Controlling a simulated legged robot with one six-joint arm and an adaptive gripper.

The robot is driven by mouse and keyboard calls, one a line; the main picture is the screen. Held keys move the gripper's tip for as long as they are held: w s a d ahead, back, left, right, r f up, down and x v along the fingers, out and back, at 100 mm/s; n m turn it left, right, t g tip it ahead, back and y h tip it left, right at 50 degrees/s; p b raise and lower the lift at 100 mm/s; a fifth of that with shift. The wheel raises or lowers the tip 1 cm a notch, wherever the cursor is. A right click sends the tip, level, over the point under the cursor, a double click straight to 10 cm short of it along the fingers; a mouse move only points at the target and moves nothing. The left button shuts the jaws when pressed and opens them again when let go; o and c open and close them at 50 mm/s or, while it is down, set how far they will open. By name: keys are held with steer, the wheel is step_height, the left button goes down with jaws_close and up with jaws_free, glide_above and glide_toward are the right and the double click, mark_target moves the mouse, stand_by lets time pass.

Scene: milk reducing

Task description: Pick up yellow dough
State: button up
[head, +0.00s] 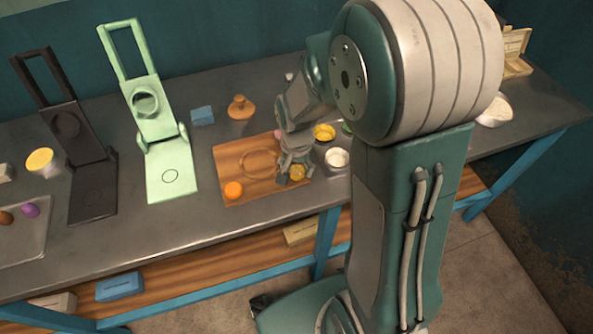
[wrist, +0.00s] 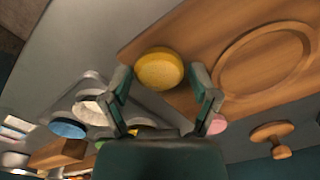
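The yellow dough (head: 297,172) is a smooth round ball on the right part of the wooden board (head: 222,170). In the wrist view the yellow dough (wrist: 159,69) lies at the board's edge, centred between and slightly beyond my fingertips. My gripper (head: 288,174) points down over the board, close to the dough. In the wrist view my gripper (wrist: 161,76) is open, with a gap visible on each side of the dough. In the head view the fingers partly hide the dough.
An orange ball (head: 233,190) lies on the board's left part. A green press (head: 168,165) stands to the left.

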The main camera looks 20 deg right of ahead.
steer(key=shift+c, duration=1.2)
